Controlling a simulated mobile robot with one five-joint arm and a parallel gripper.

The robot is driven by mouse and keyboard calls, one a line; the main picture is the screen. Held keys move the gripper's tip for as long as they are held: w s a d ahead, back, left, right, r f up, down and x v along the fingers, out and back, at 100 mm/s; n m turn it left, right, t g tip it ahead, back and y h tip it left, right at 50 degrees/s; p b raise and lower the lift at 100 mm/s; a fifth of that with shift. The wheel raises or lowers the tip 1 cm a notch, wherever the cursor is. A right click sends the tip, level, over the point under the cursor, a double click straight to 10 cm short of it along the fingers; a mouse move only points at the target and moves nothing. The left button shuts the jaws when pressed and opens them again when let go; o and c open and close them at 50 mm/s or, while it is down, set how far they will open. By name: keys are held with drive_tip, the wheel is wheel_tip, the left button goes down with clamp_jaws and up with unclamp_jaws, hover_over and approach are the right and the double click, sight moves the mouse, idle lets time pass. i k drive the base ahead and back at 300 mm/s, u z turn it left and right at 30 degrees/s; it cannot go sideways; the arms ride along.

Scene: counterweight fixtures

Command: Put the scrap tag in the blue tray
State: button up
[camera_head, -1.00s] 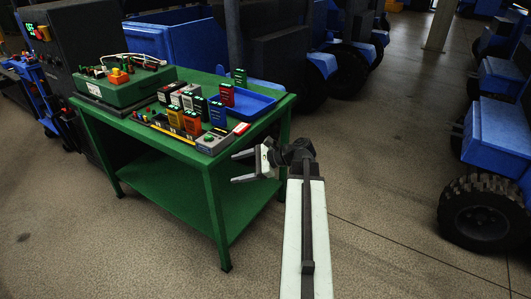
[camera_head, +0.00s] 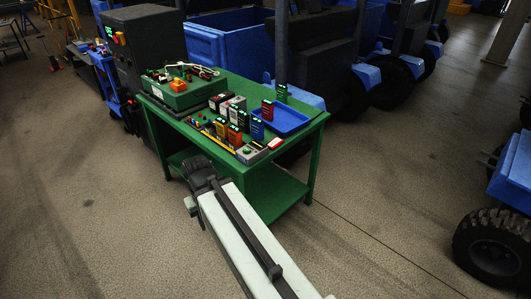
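The blue tray (camera_head: 294,121) lies on the right part of the green table (camera_head: 311,130) and looks empty. Several small upright tags or blocks stand left of it and by its edge: a red one (camera_head: 267,110), a blue one (camera_head: 257,128), a green one (camera_head: 282,92) and an orange one (camera_head: 235,135). A small red and white piece (camera_head: 275,144) lies near the table's front right corner. I cannot tell which is the scrap tag. My gripper (camera_head: 190,205) is low in front of the table, left of the tray; its fingers are mostly hidden behind my wrist.
A green box (camera_head: 180,97) with cables stands at the table's back left. A grey box (camera_head: 250,153) sits at the front edge. A dark cabinet (camera_head: 150,45) is at left. Blue vehicles stand behind and at right. The floor in front is clear.

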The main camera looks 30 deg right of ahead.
sight(288, 125)
drive_tip(key=u, duration=3.8)
drive_tip(key=k, duration=2.2)
drive_tip(key=z, duration=1.05)
